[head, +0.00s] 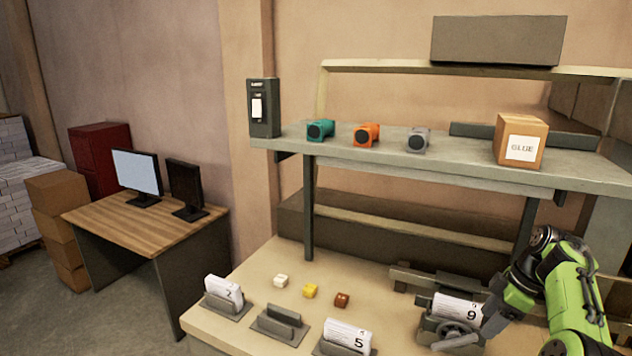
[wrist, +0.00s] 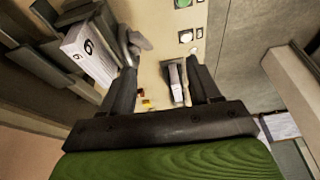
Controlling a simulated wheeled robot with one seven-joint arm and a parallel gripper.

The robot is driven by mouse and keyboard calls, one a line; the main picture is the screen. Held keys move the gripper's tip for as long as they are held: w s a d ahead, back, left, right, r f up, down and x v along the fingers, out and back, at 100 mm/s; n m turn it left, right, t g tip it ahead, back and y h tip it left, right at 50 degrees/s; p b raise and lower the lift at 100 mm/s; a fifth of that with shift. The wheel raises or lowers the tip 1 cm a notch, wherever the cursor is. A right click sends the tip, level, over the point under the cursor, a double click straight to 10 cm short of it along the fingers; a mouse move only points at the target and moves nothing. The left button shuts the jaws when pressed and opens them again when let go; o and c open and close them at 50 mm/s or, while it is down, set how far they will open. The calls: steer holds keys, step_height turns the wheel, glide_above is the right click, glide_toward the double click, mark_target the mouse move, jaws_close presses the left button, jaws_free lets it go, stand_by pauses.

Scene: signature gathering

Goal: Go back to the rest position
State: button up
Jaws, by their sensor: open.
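My green arm comes in from the right in the head view. My gripper (head: 464,336) hangs low over the bench, beside a white paper stack marked 9 (head: 458,306). In the wrist view my gripper (wrist: 166,72) has its two dark fingers spread apart, with nothing held between them. The paper stack marked 9 (wrist: 90,52) stands upright to the left of the left finger there. Whether a finger touches it or its holder I cannot tell. Farther off, a pale paper stack in a holder (wrist: 176,82) shows between the fingers.
The bench (head: 250,292) carries paper stacks marked 5 (head: 347,336) and 2 (head: 224,291), an empty-looking holder (head: 279,322), and white, yellow and brown small blocks (head: 311,291). A shelf (head: 400,158) overhangs the bench, bearing a GLUE box (head: 520,139). A desk (head: 150,228) stands left.

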steer(key=s+a+r+m+h+b, duration=0.2)
steer(key=s+a+r, duration=0.25)
steer(key=a, duration=0.35)
steer(key=s+a+r+m+h+b, duration=0.1)
steer(key=s+a+r+m+b, duration=0.15)
steer(key=s+a, duration=0.4)
steer(key=s+a+f+m+t+b, duration=0.1)
steer(key=s+a+f+m, duration=0.1)
steer(key=s, duration=0.5)
steer(key=s+a+f+m+t+b, duration=0.1)
steer(key=s+a+f+m, duration=0.2)
steer(key=s, duration=0.4)
steer(key=s+a+f+m+t+b, duration=0.1)
steer(key=s+a+f+m+t, duration=0.1)
steer(key=s, duration=0.5)
step_height(320, 180, down, 2)
steer(key=shift+a+f+m, duration=0.1)
steer(key=shift+a+m, duration=0.35)
steer(key=shift+a, duration=0.35)
